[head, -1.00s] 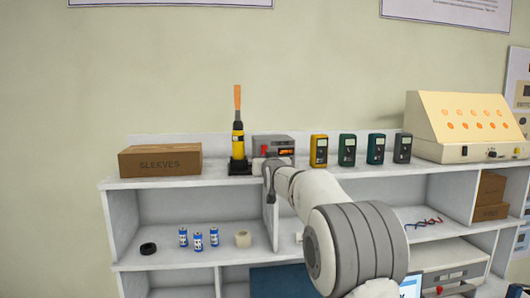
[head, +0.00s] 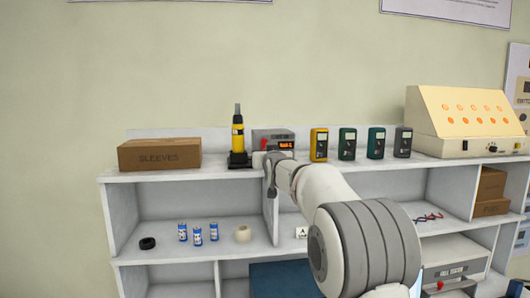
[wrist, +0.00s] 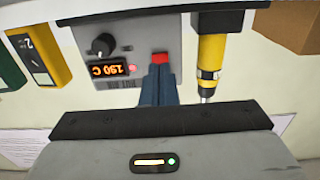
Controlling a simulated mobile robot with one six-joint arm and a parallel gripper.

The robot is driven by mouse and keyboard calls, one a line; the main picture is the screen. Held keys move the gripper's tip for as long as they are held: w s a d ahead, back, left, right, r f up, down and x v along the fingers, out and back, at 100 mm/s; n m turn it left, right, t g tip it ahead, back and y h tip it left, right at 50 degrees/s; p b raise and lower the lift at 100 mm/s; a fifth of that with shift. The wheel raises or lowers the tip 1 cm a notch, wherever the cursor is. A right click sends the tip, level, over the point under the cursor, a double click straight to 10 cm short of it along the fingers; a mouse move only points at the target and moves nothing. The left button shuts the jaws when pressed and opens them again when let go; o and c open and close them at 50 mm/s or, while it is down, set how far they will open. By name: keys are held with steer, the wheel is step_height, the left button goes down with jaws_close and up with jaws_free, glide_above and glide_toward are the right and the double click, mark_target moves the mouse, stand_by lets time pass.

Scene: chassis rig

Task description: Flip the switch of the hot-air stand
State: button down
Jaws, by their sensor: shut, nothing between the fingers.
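The hot-air stand (head: 275,135) is a grey box on the top shelf with a lit display, partly behind my gripper. A yellow hot-air tool (head: 238,138) with a grey nozzle stands upright in a black holder just left of it. In the wrist view, upside down, the stand's panel (wrist: 131,68) shows a black knob, a display that seems to read 190 C, a small red lamp and a red switch (wrist: 160,58). My gripper (wrist: 160,68) is shut and empty, its fingertips right at the switch. I cannot tell whether they touch it.
A SLEEVES carton (head: 160,154) lies on the top shelf to the left. Several multimeters, the nearest yellow (head: 319,146), stand close to the stand's right. A beige console (head: 460,125) is further right. The space above the shelf is clear.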

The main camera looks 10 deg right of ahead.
steer(key=s+b, duration=0.4)
steer(key=s, duration=0.1)
steer(key=shift+s, duration=0.15)
steer(key=s+f+g, duration=0.5)
steer(key=s+f, duration=0.5)
steer(key=s, duration=0.5)
steer(key=s+f+g, duration=0.4)
steer(key=s+f, duration=0.7)
steer(key=s, duration=0.4)
steer(key=s+f+g, duration=0.5)
steer(key=s+f, duration=0.6)
steer(key=s, duration=0.5)
steer(key=shift+d+g, duration=0.15)
steer(key=shift+g, duration=0.15)
